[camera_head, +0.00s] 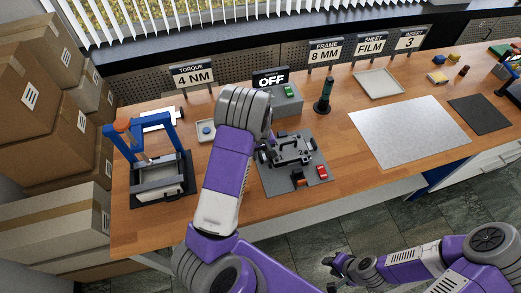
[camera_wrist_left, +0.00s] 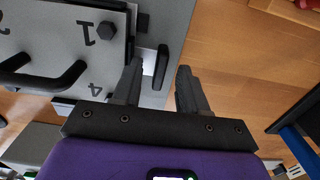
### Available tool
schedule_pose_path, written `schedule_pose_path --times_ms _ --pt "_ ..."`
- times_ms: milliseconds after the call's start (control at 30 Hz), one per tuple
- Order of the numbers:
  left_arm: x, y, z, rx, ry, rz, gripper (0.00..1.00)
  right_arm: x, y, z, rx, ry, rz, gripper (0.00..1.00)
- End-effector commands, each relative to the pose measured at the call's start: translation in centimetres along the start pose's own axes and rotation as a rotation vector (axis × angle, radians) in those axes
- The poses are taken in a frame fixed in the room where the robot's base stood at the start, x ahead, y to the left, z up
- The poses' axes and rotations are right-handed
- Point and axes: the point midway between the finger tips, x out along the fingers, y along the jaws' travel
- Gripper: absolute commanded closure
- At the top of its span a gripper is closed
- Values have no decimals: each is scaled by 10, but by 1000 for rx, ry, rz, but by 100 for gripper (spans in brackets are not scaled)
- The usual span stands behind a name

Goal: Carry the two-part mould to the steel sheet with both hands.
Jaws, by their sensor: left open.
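The two-part mould (camera_head: 295,148), dark grey with black handles, sits on a grey base plate on the wooden bench. In the left wrist view its numbered top plate (camera_wrist_left: 62,28) fills the upper left, with a bolt and handles. My left gripper (camera_head: 266,146) is at the mould's left side, partly hidden by my arm. In the wrist view it (camera_wrist_left: 160,84) is open, with a black side handle (camera_wrist_left: 161,66) between its fingertips. The steel sheet (camera_head: 408,131) lies flat and bare to the right. My right gripper (camera_head: 338,268) is low, in front of the bench, away from the mould.
A blue-framed press (camera_head: 148,160) stands at the left. A control box with an OFF sign (camera_head: 271,79) and a dark upright tool (camera_head: 324,97) stand behind the mould. A tray (camera_head: 379,84) is behind the sheet, a dark mat (camera_head: 479,114) to its right. Bench between mould and sheet is clear.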

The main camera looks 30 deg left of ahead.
Motion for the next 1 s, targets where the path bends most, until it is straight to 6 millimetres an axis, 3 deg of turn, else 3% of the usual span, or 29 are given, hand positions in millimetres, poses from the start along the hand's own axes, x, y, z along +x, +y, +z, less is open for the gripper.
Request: schedule_pose_path --times_ms 200,500,1000 --pt "0 0 0 0 0 0 57 0 0 0 0 0 0 62" --pt "0 0 0 -1 0 0 100 0 0 0 0 0 0 62" --pt "0 0 0 -1 0 0 100 0 0 0 0 0 0 62"
